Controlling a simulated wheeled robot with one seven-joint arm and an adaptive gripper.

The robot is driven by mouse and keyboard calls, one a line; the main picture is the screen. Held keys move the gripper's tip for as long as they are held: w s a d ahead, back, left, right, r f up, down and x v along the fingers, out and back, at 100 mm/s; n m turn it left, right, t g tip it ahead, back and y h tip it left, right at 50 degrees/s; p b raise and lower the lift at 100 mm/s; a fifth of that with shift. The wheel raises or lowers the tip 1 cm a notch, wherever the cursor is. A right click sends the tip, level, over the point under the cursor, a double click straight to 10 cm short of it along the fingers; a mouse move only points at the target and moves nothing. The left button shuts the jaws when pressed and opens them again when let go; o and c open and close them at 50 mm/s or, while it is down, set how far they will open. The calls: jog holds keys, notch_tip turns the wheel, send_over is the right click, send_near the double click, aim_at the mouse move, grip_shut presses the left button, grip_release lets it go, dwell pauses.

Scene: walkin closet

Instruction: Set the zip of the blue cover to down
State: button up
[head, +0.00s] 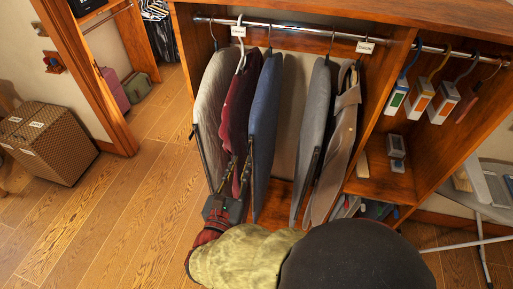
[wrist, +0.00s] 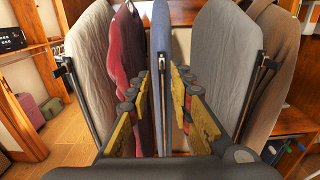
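The blue cover (head: 265,110) hangs on the rail between a dark red garment and a grey cover. In the wrist view the blue cover (wrist: 160,30) stands edge-on in the middle. A small zip slider (wrist: 161,62) shows on its front edge, at about the height of my fingertips, with the zip line running down below it. My gripper (wrist: 160,84) is open, with one finger on each side of that edge and narrow gaps beside it. In the head view my gripper (head: 242,165) reaches up from the front, partly hiding the cover's lower front edge.
A pale cover (head: 215,100) and the dark red garment (head: 238,115) hang to the left. A grey cover (head: 312,130) and a brown coat (head: 342,130) hang to the right. A woven box (head: 45,145) stands at the far left. The wooden floor between is clear.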

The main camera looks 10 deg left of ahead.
aim_at(249, 145)
jog(key=w, duration=0.7)
jog(key=shift+w+d+b, duration=0.3)
jog(key=shift+w+d, duration=0.05)
jog(key=shift+d, duration=0.05)
jog(key=c, duration=0.3)
grip_shut()
